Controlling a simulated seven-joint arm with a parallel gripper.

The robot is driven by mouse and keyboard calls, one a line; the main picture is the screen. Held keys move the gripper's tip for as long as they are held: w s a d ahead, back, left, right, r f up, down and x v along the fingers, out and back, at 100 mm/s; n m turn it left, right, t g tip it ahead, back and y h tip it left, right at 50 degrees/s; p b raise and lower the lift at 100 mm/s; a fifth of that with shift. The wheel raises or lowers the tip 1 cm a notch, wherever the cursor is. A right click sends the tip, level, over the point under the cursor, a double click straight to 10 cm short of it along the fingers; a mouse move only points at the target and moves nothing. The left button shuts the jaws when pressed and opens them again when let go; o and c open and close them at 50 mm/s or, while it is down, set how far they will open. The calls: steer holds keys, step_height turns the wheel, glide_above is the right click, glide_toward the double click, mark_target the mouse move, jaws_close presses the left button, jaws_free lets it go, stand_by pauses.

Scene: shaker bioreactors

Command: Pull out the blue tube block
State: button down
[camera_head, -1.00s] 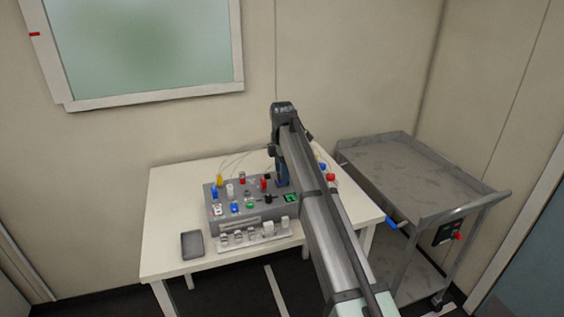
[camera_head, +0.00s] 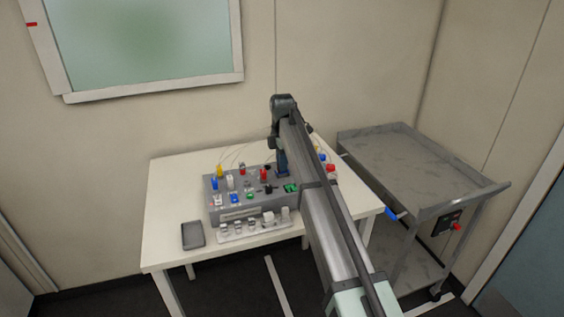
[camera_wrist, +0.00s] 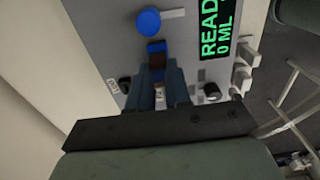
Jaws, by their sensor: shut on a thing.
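The grey bioreactor unit (camera_head: 240,213) stands on the white table, with a lit green display (camera_head: 291,188) at its right end. My gripper (camera_head: 282,172) points down at the unit's top, just behind that display. In the wrist view, my gripper (camera_wrist: 158,68) has its blue-grey fingers close together on a small block. This appears to be the blue tube block (camera_wrist: 157,46); its blue end shows past the fingertips, with a brown part nearer them. The fingers hide the rest, and I cannot tell whether it is still seated.
A round blue knob (camera_wrist: 149,22) and black knobs (camera_wrist: 212,90) sit close around the fingers. Several coloured fittings crowd the unit's top. A row of small bottles (camera_head: 250,227) stands in front. A grey cart (camera_head: 405,170) is at right.

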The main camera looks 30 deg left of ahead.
steer(key=shift+r, duration=1.5)
stand_by(0.6)
steer(key=shift+r, duration=1.35)
